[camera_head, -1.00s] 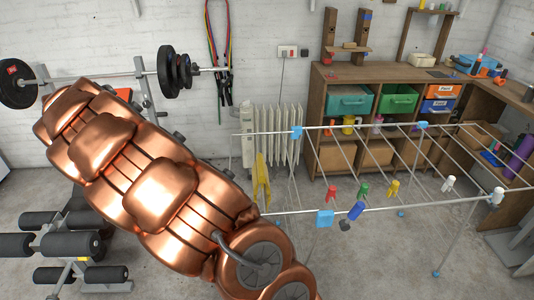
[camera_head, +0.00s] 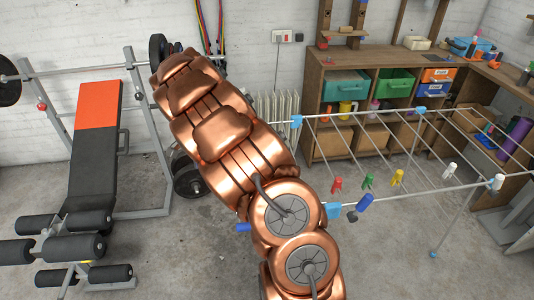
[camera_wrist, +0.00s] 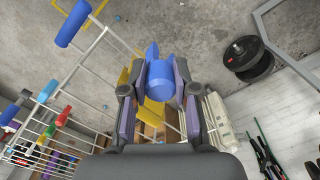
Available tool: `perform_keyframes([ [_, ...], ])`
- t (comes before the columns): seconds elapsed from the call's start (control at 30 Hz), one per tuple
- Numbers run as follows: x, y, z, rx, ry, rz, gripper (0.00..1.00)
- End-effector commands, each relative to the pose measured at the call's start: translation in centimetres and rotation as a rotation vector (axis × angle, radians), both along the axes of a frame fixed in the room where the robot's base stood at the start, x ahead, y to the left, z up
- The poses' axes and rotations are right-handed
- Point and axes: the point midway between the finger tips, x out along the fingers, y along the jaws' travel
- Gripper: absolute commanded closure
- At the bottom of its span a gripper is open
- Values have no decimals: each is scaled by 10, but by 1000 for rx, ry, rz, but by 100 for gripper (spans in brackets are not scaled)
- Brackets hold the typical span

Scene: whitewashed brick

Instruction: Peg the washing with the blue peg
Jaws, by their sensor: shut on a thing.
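My gripper (camera_wrist: 158,85) is shut on a blue peg (camera_wrist: 160,80) in the wrist view, with one finger on each side of it. A blue piece, likely this peg (camera_head: 243,227), shows left of my arm in the head view; my gripper itself is hidden there. Yellow strips (camera_wrist: 127,76), perhaps the washing, lie beyond the fingers in the wrist view, by the white rails. I cannot tell whether the peg touches them. The drying rack (camera_head: 420,188) stands at the right in the head view.
A weight bench (camera_head: 95,160) stands left and a wooden shelf (camera_head: 318,90) behind.

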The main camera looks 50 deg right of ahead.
Motion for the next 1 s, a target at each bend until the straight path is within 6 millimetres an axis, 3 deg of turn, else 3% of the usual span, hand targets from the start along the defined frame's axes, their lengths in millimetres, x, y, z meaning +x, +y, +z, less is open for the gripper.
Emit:
perform_keyframes([
  [0.1,-8,-33,-4,1,2,-255,100],
  [0.6,-55,-155,-32,-1,-2,-1323,100],
  [0.8,-76,-189,-42,0,-1,-1656,100],
  [1.0,-85,-205,-46,-1,-5,-1814,100],
])
